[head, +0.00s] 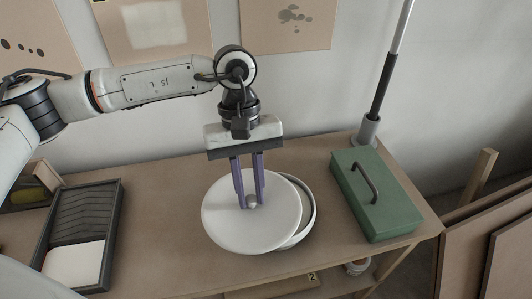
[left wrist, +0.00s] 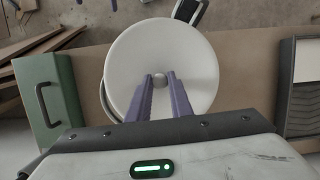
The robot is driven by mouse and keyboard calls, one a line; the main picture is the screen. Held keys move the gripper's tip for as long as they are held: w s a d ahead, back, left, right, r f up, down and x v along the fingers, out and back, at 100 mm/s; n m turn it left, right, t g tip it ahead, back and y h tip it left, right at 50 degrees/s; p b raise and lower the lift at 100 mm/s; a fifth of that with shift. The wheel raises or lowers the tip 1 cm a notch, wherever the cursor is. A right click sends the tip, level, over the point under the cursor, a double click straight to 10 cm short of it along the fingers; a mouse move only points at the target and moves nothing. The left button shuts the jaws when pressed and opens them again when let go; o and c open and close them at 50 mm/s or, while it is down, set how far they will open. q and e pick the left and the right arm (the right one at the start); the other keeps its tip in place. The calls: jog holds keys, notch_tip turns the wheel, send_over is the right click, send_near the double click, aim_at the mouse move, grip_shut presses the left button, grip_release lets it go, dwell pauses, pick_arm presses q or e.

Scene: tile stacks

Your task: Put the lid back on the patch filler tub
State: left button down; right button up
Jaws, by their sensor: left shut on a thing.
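A round white lid (head: 225,218) with a small knob (head: 251,201) is in the middle of the head view. My left gripper (head: 251,203) points down with its purple fingers shut on the knob. The white patch filler tub (head: 308,222) shows as a curved rim to the right of and behind the lid. The lid covers most of the tub and sits off-centre to its left. I cannot tell whether lid and tub touch. In the left wrist view the lid (left wrist: 185,55) fills the middle, with the fingers at its knob. My right gripper is not seen.
A green toolbox (head: 376,194) with a handle stands right of the tub on the wooden table (head: 160,240). A dark paint tray (head: 108,230) lies at the left. A grey pole base (head: 368,132) is at the back right. Bare table lies between tray and lid.

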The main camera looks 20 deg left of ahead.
aim_at(272, 184)
pick_arm(q)
jog(key=w+n+p, duration=0.1)
jog(key=n, duration=0.2)
jog(key=w+d+r+n+t+h+p, duration=0.1)
jog(key=w+n, duration=0.1)
jog(key=n, duration=0.2)
jog(key=w+d+n+t+p, duration=0.1)
jog(key=n, duration=0.2)
jog(key=shift+w+d+r+n, duration=0.25)
jog(key=shift+r+n, duration=0.05)
jog(key=w+n+t+p, duration=0.1)
jog(key=n, duration=0.2)
jog(key=shift+w, duration=0.15)
jog(key=shift+w+f+n+t, duration=0.1)
jog(key=shift+w+n+t, duration=0.2)
jog(key=shift+n, duration=0.3)
jog(key=shift+a+f+b, duration=0.1)
jog(key=shift+f+b, duration=0.45)
jog(key=shift+f, duration=0.75)
notch_tip(272, 184, down, 4)
jog(key=b, duration=0.2)
jog(key=shift+r+b, duration=0.15)
jog(key=shift+b, duration=0.2)
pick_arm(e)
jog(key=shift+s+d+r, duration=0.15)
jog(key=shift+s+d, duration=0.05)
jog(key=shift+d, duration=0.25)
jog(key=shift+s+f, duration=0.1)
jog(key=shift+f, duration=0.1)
